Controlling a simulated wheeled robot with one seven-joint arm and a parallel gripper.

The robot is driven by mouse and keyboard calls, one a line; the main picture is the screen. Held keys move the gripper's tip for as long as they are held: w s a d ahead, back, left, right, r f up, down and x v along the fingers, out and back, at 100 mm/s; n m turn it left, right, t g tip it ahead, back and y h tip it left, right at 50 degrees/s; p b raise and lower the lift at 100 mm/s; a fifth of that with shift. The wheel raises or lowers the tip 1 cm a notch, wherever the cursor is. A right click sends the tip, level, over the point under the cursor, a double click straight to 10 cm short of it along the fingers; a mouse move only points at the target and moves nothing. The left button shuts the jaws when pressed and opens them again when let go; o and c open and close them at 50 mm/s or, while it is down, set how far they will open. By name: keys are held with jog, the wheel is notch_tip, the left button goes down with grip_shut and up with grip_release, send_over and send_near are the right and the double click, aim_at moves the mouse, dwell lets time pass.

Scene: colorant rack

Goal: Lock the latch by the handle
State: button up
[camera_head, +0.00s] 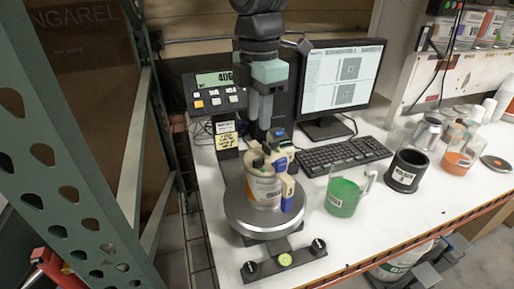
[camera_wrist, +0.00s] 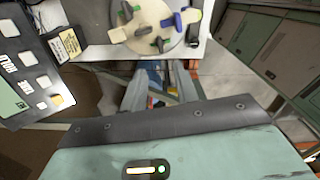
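A cream-lidded can (camera_head: 263,190) stands upright on a round grey scale plate (camera_head: 240,217). Its lid carries a blue-and-white handle (camera_head: 288,187) at the right side and dark, small fittings on top. In the wrist view, the lid (camera_wrist: 152,22) is at the top with a blue handle piece (camera_wrist: 181,18) on its right and dark green fittings. I cannot tell which fitting is the latch or its position. My gripper (camera_head: 264,122) points down above and behind the can, apart from it, in front of the screen's left edge. Its finger gap is not clear.
A scale display (camera_head: 214,90) and yellow label (camera_head: 226,141) stand behind left. A monitor (camera_head: 343,80) and keyboard (camera_head: 345,153) are behind. A green-filled jug (camera_head: 343,196) and black cup (camera_head: 405,171) stand right. A green rack post (camera_head: 60,160) is at left.

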aim_at(259, 158)
notch_tip(259, 158, down, 10)
jog(key=shift+f+p, duration=0.25)
jog(key=shift+p, duration=1)
grip_shut()
